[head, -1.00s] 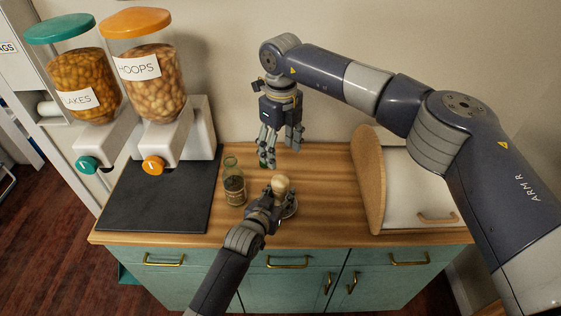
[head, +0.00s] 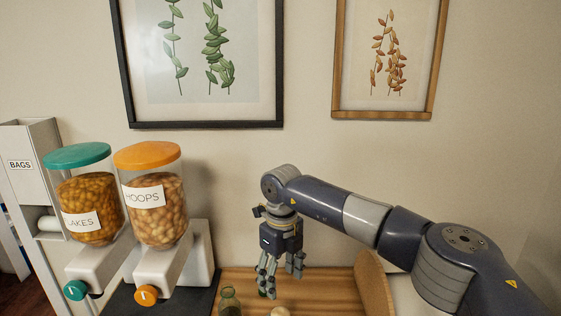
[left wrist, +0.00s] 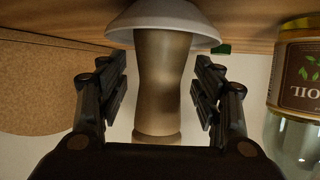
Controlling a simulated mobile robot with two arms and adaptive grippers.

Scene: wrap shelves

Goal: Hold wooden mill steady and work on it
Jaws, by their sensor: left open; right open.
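The wooden mill (left wrist: 163,75) is upside down in the left wrist view, its foot toward the picture's top at a white dish (left wrist: 195,22). My left gripper (left wrist: 163,88) is open with one finger on each side of the mill, gaps showing on both sides. In the head view only the mill's pale round top (head: 281,311) shows at the bottom edge; my left gripper is out of that view. My right gripper (head: 282,281) hangs fingers down above the worktop, behind the mill's top. It is open and I see nothing held in it.
A glass jar (head: 229,303) stands left of the mill; its label reads OIL in the left wrist view (left wrist: 300,72). Two cereal dispensers (head: 148,205) stand on a dark mat at left. A round-ended wooden board (head: 374,285) stands right. A small green thing (left wrist: 222,48) is near the dish.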

